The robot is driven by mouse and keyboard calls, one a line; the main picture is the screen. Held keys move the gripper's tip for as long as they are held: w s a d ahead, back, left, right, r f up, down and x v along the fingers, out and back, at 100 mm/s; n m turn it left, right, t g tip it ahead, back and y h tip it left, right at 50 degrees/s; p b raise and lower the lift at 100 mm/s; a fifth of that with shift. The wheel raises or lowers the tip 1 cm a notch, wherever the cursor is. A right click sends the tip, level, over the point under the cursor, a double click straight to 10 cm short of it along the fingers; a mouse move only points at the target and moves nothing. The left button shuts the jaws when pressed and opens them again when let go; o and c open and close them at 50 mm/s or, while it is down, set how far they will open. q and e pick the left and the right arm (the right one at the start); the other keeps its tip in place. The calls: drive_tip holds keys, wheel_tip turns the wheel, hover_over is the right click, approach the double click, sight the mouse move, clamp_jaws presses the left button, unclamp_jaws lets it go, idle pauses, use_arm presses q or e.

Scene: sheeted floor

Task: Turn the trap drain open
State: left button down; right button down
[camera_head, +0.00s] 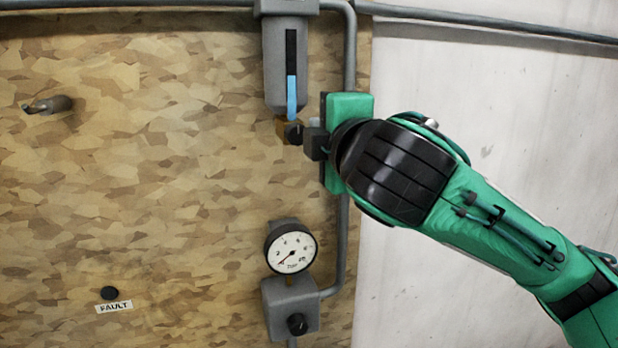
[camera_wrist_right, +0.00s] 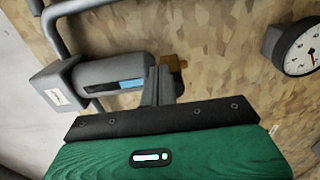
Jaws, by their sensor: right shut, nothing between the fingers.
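The trap (camera_head: 284,75) is a grey cylinder with a blue-filled sight window, mounted upright on the wooden board in the head view. At its lower end is a brass drain fitting (camera_head: 281,127) with a small black knob (camera_head: 294,133). My right gripper (camera_head: 308,142) is just right of the knob, its fingers shut and empty. I cannot tell whether the fingers touch the knob. My left gripper is out of view.
A pressure gauge (camera_head: 291,248) sits below, above a grey regulator block (camera_head: 291,303) with a black knob. A grey pipe (camera_head: 342,230) runs down behind my gripper. A hook-like fitting (camera_head: 48,105) protrudes at left. A FAULT label (camera_head: 114,306) lies under a black button (camera_head: 110,293).

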drive_tip(key=shift+s+a+f, duration=0.1)
drive_tip(key=shift+a+f, duration=0.05)
drive_tip(key=shift+a, duration=0.05)
idle(0.6)
drive_tip(key=shift+d+f+b, duration=0.1)
drive_tip(key=shift+f+b, duration=0.35)
drive_tip(key=shift+b, duration=0.1)
drive_tip(key=shift+f+b, duration=0.45)
drive_tip(key=shift+b, duration=0.05)
drive_tip(key=shift+f, duration=0.2)
drive_tip(key=shift+f+b, duration=0.15)
drive_tip(key=shift+b, duration=0.25)
drive_tip(key=shift+d, duration=0.1)
drive_tip(key=shift+v, duration=2.9)
drive_tip(key=shift+d, duration=0.1)
